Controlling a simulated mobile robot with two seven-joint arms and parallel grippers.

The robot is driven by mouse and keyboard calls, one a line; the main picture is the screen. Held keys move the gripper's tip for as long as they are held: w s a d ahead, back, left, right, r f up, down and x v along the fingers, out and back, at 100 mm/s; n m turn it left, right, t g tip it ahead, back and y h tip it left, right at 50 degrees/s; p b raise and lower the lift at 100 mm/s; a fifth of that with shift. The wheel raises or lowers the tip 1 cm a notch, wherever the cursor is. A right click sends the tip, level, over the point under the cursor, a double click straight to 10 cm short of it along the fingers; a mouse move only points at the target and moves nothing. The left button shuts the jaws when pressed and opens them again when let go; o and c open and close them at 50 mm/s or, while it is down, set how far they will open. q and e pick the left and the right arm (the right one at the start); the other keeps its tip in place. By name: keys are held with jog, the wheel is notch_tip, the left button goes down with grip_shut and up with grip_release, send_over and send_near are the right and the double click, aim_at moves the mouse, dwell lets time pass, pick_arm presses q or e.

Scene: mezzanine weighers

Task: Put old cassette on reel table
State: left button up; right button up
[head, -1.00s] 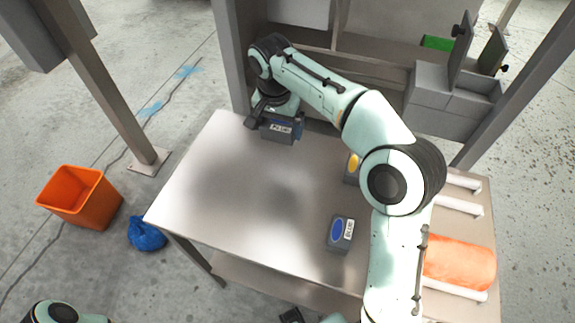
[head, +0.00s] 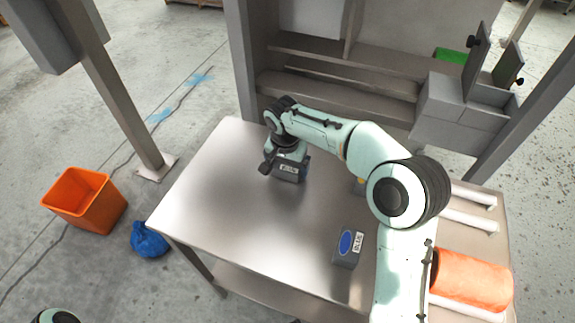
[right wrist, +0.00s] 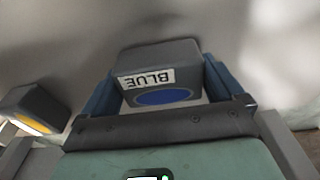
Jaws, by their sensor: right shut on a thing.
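My right gripper (head: 287,160) is shut on a dark grey cassette (right wrist: 155,63) with a "BLUE" label and a blue oval. The held cassette (head: 289,173) is over the far part of the steel table (head: 205,200); I cannot tell whether it touches the top. A similar blue-oval cassette (head: 348,246) lies near the front of the table. A yellow-marked cassette (head: 360,187) is mostly hidden behind my right arm; it also shows at the left of the right wrist view (right wrist: 33,110). I cannot tell which cassette is old. My left gripper is out of view.
An orange roll (head: 472,280) lies on white rails at the table's right side. Grey shelving (head: 340,85) and a grey box (head: 455,115) stand behind. An orange bin (head: 85,205) and a blue bag (head: 149,240) are on the floor at left. The table's left part is clear.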

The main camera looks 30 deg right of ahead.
aim_at(285, 169)
jog(key=shift+f, duration=0.15)
jog(key=o, duration=0.7)
jog(key=shift+r, duration=0.2)
jog(key=r, duration=0.4)
jog(key=r+p, duration=0.1)
jog(key=r, duration=0.3)
jog(key=s+a+r, duration=0.1)
jog(key=r, duration=0.3)
jog(key=shift+p, duration=0.4)
jog(key=shift+a+f, duration=0.1)
jog(key=shift+f, duration=0.05)
